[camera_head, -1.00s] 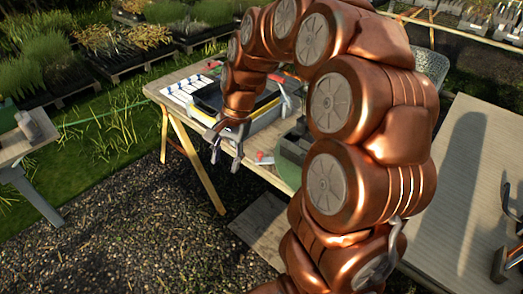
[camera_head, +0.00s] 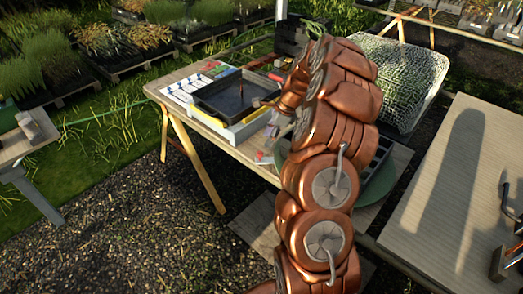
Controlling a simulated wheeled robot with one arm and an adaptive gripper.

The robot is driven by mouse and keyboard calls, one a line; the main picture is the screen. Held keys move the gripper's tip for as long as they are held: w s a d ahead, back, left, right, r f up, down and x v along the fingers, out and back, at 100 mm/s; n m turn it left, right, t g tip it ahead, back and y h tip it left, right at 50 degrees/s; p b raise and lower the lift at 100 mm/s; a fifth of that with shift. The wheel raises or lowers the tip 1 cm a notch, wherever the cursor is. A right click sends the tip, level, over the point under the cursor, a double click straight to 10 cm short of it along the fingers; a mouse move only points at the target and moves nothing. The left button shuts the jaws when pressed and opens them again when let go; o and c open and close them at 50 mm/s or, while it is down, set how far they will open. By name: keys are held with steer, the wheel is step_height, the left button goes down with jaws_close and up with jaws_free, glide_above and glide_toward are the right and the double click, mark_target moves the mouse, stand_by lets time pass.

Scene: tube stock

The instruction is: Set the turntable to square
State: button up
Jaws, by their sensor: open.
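The turntable (camera_head: 371,194) is a green disc on the wooden bench, largely hidden behind my copper arm. Its rim shows on both sides of the arm. A dark grey tray with cells (camera_head: 378,168) sits on its right part; the arm hides the rest, so I cannot tell whether it stands square. My gripper (camera_head: 277,127) is a small grey shape at the end of the arm, above the bench and left of the disc. It is open, and I see nothing held in it; its fingers are partly hidden.
A black tray (camera_head: 238,97) in a grey and yellow box stands left on the bench (camera_head: 178,84), with white labels (camera_head: 188,90) beside it. A small red-and-grey item (camera_head: 263,158) lies at the front edge.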

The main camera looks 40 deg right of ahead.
mark_target(260, 152)
steer(key=p+x, duration=0.1)
steer(key=x, duration=0.6)
steer(key=shift+a+f+p, duration=0.1)
steer(key=shift+f+p, duration=0.05)
steer(key=shift+p, duration=0.25)
steer(key=shift+c, duration=0.4)
jaws_close()
